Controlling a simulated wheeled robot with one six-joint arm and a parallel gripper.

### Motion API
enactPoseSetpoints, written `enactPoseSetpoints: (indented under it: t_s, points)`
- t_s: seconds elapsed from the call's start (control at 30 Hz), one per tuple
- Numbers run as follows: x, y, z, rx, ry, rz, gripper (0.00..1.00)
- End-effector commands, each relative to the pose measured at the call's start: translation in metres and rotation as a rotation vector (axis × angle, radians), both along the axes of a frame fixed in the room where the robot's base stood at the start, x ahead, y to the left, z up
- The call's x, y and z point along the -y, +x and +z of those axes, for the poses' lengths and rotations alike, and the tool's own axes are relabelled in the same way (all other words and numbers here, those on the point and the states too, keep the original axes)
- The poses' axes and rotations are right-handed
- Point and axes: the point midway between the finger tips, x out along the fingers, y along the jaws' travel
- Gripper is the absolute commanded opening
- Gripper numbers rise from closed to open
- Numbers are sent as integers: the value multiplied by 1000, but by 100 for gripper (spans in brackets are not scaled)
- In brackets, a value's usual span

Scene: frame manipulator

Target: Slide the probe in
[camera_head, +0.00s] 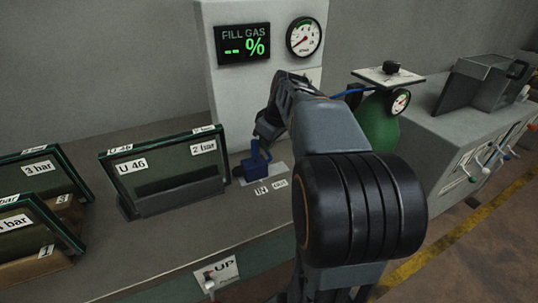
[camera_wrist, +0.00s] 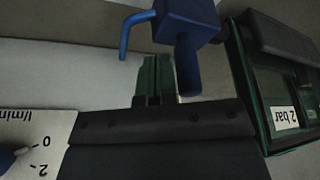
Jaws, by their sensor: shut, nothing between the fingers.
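A blue block-shaped device (camera_head: 255,162), which seems to be the probe, stands on a small pale plate (camera_head: 277,174) on the bench, in front of the gas panel. In the wrist view the blue device (camera_wrist: 187,24) shows a thin bent rod on its left and a thick round stem. My gripper (camera_head: 266,133) is just above and beside it in the head view, its fingertips hard to make out. In the wrist view my gripper (camera_wrist: 156,62) has its greenish fingers together, empty, close to the blue stem. Whether they touch it I cannot tell.
Green-framed glass panes, one labelled U 46 and 2 bar (camera_head: 165,175), stand to the left. The fill gas panel (camera_head: 243,45) with its gauge (camera_head: 304,37) rises behind. A green gas cylinder (camera_head: 378,120) stands right of my arm. The front bench top is clear.

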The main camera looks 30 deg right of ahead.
Motion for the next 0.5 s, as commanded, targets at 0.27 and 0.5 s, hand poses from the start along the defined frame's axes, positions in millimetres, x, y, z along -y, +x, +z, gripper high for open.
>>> enactPoseSetpoints:
  t_s: [0.27,0.5]
  points:
    - [0,0,0,0,0,-1,0]
    - [11,-1,1,0,1,-2,0]
